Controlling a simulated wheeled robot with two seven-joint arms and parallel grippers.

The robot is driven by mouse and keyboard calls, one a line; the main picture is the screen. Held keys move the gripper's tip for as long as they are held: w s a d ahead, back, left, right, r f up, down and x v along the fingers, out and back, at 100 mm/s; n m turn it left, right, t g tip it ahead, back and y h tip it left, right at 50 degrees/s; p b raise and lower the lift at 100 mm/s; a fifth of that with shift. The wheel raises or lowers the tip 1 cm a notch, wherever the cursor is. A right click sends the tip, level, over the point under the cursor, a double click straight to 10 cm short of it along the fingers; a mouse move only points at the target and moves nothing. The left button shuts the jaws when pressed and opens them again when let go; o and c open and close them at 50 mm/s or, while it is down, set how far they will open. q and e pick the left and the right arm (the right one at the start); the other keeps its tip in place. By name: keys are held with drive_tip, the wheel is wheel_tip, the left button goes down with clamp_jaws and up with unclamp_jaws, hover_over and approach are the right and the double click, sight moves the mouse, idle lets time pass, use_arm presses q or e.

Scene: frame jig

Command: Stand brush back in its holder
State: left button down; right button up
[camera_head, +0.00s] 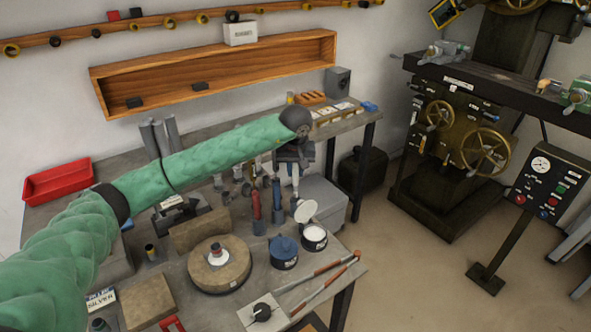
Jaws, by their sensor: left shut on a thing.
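My left gripper (294,169) points down above the back right part of the workbench. It is shut on a thin upright thing that looks like the brush (295,186), pale and narrow below the fingers. Its upper part is hidden by the gripper. Below and beside it, small upright holders stand in a row: one carries a red-handled tool (256,205), another a blue one (276,194). I cannot tell for sure which holder belongs to the brush, or whether the brush's lower end touches one. My right gripper is not in view.
The workbench (255,276) is crowded. In front of the holders are a round wooden turntable (219,266), a blue pot (284,251), an open pot (314,236) with a raised pale lid (305,210), and long red-handled tools (325,281). A red tray (58,182) sits back left.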

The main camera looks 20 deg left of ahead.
sight(296, 183)
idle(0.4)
use_arm(q)
drive_tip(key=shift+s+b+x, duration=0.25)
drive_tip(key=shift+b+x, duration=0.8)
drive_tip(key=shift+x, duration=0.1)
drive_tip(key=shift+d+f, duration=0.15)
drive_tip(key=shift+f, duration=0.1)
drive_tip(key=shift+b+x, duration=0.75)
drive_tip(key=shift+b, duration=0.2)
drive_tip(key=shift+s+f, duration=0.15)
drive_tip(key=shift+f, duration=0.05)
drive_tip(key=shift+f+b, duration=0.6)
drive_tip(key=shift+b, duration=0.15)
drive_tip(key=c, duration=1.2)
unclamp_jaws()
drive_tip(key=shift+r, duration=0.15)
